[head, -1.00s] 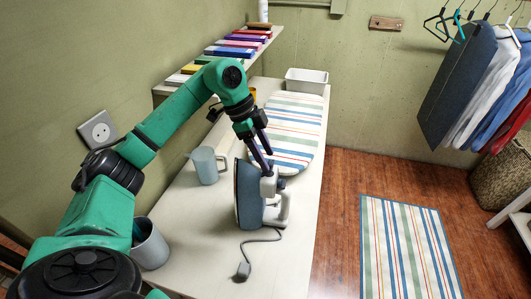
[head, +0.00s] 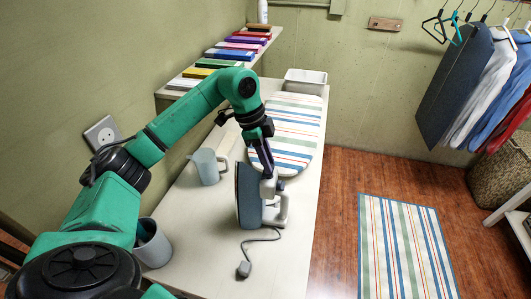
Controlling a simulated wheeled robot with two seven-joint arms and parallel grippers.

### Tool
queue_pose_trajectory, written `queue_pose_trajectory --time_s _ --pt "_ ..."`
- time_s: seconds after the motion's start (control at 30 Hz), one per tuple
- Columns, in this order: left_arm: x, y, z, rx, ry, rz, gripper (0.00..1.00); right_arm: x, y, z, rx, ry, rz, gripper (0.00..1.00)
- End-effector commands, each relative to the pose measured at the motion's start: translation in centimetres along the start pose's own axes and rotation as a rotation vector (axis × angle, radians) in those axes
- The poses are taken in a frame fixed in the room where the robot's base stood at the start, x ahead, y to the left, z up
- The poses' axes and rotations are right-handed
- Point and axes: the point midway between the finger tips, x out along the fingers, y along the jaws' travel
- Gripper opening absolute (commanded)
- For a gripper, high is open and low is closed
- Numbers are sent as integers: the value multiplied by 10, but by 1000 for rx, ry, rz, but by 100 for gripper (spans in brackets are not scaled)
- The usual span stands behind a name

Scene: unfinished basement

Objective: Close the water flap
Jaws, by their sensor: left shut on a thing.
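The iron (head: 252,198) stands upright on its heel on the white table, with its dark soleplate facing left and its white handle on the right. The water flap is at the iron's top and is too small and covered to make out clearly. My left gripper (head: 268,172) reaches down from above, and its fingers touch the top of the iron, shut on what seems to be the flap there. The fingertips partly hide that spot. My right gripper is not in view.
A grey jug (head: 209,166) stands left of the iron, and a grey cup (head: 152,243) nearer. A striped ironing board (head: 285,130) lies behind. The iron's cord and plug (head: 244,269) lie in front. A white bin (head: 305,80) stands at the back.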

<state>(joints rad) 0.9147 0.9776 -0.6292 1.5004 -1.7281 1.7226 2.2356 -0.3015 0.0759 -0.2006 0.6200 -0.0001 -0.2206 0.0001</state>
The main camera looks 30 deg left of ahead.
Motion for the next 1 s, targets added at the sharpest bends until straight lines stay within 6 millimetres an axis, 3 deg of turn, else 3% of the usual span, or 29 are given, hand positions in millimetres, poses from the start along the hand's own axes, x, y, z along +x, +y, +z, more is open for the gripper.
queue_pose_trajectory --time_s 0.03,0.1,0.33,0.7,1.0 --pt "-8 0 -5 2 -28 0 0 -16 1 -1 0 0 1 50" --pt "-7 0 -8 3 -78 0 0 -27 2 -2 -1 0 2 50" --pt "4 0 -18 4 -271 -1 0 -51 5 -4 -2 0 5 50" --pt "24 -1 -25 2 -566 -3 0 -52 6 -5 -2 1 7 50" --pt "30 -1 -28 -1 -695 -3 0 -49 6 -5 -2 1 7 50"
